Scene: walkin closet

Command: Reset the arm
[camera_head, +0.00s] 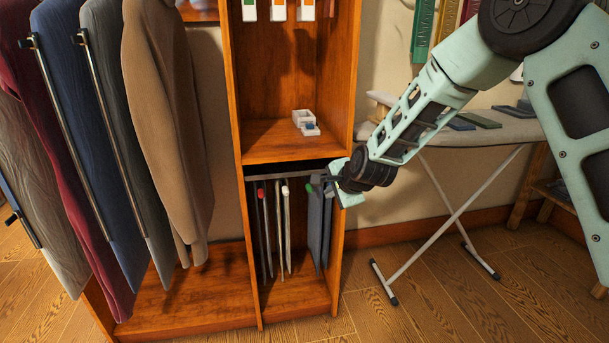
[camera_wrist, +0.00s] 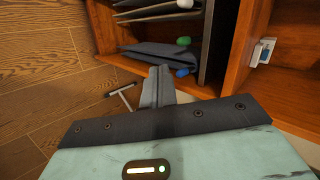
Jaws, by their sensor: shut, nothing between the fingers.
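My arm reaches from the right in the head view, and my gripper (camera_head: 335,180) is at the right front edge of the wooden cabinet (camera_head: 343,85), by the rail over the lower compartment. In the wrist view my gripper (camera_wrist: 157,72) shows its two fingers closed together with nothing between them. Beyond the fingertips are grey hanging pieces (camera_wrist: 150,54) with green and blue ends. Whether the gripper touches the cabinet or the rail, I cannot tell.
Several hanging pieces (camera_head: 285,225) fill the lower compartment. A small white box (camera_head: 304,119) sits on the shelf above. Coats (camera_head: 165,110) hang at left. An ironing board (camera_head: 480,133) with crossed legs stands at right. Wooden floor (camera_head: 450,310) is clear in front.

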